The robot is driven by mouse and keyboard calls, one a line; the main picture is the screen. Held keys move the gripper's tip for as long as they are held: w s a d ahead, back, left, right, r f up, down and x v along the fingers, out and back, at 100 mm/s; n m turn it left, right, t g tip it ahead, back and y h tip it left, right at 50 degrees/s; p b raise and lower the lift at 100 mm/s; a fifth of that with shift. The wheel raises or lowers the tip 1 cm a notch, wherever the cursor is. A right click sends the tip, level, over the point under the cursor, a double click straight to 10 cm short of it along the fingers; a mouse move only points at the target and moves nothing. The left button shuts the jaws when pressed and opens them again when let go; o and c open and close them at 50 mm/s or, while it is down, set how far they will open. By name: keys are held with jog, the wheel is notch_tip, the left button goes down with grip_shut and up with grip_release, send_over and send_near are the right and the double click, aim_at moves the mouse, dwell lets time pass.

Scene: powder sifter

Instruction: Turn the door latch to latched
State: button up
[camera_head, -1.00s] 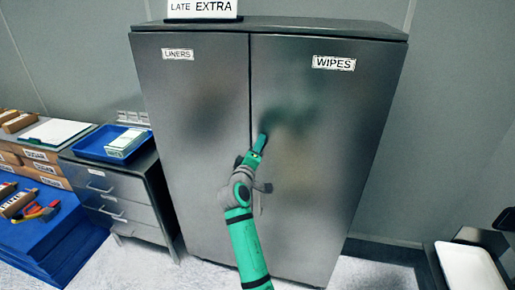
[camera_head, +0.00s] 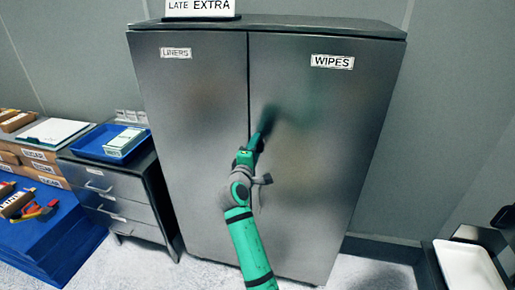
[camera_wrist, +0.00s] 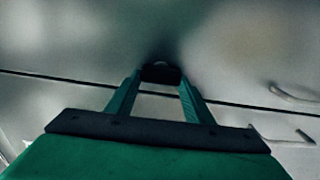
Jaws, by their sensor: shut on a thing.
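The grey metal cabinet (camera_head: 200,120) stands closed, with its left door marked LINERS and its right door marked WIPES (camera_head: 332,62). My gripper (camera_head: 267,122) is at the right door, just right of the seam between the doors. In the wrist view my gripper (camera_wrist: 160,76) has its two green fingers closing on a small dark piece, apparently the door latch (camera_wrist: 161,72). The piece lies beside the door seam. In the head view my gripper and arm hide the latch, and its exact angle cannot be told.
Two door handles (camera_wrist: 292,94) show at the right in the wrist view. A drawer unit (camera_head: 115,195) with a blue tray (camera_head: 92,143) stands left of the cabinet. A white tray (camera_head: 468,270) is at the lower right. The space before the doors is otherwise clear.

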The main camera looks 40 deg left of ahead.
jog(key=shift+f, duration=0.1)
jog(key=o, duration=1)
jog(key=shift+s, duration=0.1)
jog(key=shift+o, duration=0.2)
jog(key=shift+s+d, duration=0.1)
jog(key=v, duration=1)
jog(key=shift+s, duration=0.4)
jog(key=shift+w+d, duration=0.1)
